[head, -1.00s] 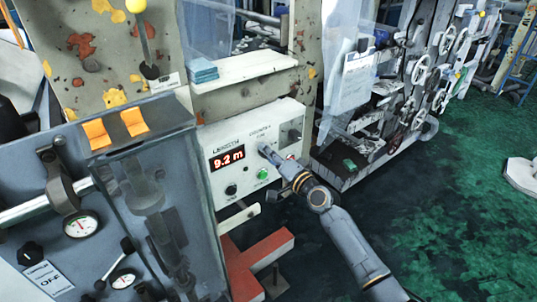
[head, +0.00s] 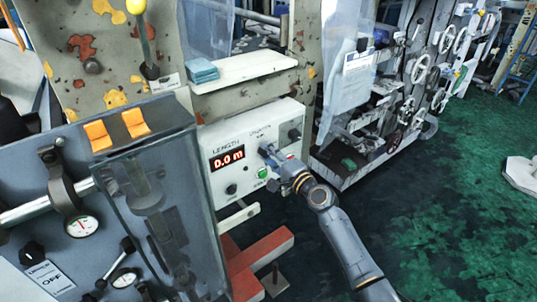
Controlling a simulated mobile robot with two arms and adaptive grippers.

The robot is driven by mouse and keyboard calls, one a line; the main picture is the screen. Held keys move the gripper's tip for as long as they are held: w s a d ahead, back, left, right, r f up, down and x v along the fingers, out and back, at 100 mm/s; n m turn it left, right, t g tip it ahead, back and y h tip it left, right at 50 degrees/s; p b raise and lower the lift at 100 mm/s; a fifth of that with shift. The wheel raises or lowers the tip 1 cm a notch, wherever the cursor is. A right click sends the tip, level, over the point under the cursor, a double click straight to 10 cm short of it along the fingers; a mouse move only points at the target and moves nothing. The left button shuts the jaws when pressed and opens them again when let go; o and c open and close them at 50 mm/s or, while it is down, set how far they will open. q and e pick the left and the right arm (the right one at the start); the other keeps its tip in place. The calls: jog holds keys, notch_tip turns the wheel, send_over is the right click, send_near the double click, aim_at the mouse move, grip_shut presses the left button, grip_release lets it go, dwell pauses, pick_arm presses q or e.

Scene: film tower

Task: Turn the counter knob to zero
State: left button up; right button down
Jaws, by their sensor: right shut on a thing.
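The white counter box (head: 215,178) is fixed to the frame in the middle of the head view. Its red length display (head: 228,158) reads 0.0 m. My right gripper (head: 266,151) is at the front of the box, below the counter label, and is shut on the counter knob there. The fingers hide the knob, so its pointer cannot be read. My left gripper is not in view.
A black knob (head: 232,189) and a green button (head: 263,173) sit low on the box face. A grey cabinet (head: 110,180) with gauges stands close at the left. A red beam (head: 262,256) lies below. Green floor is open at the right.

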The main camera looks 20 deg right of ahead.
jog(key=c, duration=1)
grip_release()
jog(key=shift+s, duration=0.1)
jog(key=v, duration=1.1)
jog(key=shift+s+d, duration=0.15)
jog(key=shift+s, duration=0.25)
